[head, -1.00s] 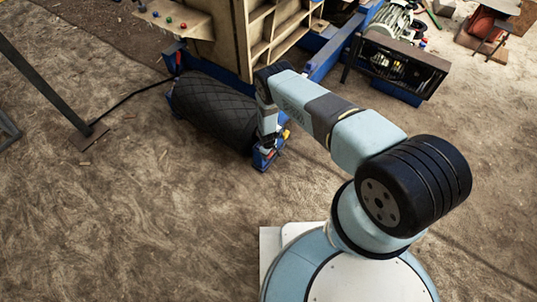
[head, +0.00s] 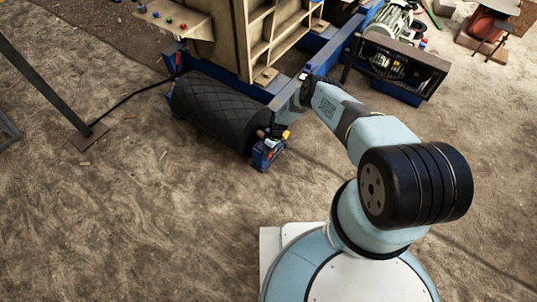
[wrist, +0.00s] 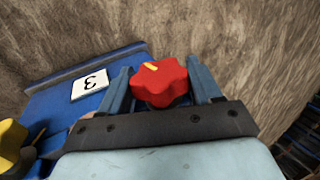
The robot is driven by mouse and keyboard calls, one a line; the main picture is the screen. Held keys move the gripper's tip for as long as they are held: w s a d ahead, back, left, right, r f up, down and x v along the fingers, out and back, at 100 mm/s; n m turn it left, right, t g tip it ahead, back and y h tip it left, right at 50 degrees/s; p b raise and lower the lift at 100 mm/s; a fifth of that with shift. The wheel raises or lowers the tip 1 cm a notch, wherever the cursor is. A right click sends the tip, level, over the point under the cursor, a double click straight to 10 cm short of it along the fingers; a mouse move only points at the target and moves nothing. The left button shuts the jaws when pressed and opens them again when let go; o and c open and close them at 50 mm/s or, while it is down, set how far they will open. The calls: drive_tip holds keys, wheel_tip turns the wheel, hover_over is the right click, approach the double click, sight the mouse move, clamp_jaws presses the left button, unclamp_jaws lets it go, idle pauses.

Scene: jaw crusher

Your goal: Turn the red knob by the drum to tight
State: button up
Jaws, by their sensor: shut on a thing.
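The red knob (wrist: 160,82) is in the middle of the wrist view, a lobed knob with a yellow mark on its upper left part. My gripper (wrist: 163,84) has one finger on each side of the knob and is shut on it. In the head view my gripper (head: 273,140) is at the right end of the black drum (head: 215,108), by a small blue bracket (head: 268,155). The drum has a diamond-patterned surface. The knob cannot be made out clearly in the head view.
A yellow knob (wrist: 11,138) is at the left edge. The wooden crusher body (head: 225,45) stands behind the drum. Bare ground (head: 120,220) lies in front.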

drive_tip(key=shift+w+d, duration=0.25)
idle(0.5)
drive_tip(key=o, duration=0.7)
drive_tip(key=shift+o, duration=1.3)
drive_tip(key=shift+s+a+g, duration=0.15)
drive_tip(key=shift+g, duration=0.15)
drive_tip(key=v, duration=1.3)
drive_tip(key=shift+d+r, duration=0.2)
drive_tip(key=shift+d, duration=0.15)
drive_tip(key=shift+w, duration=0.25)
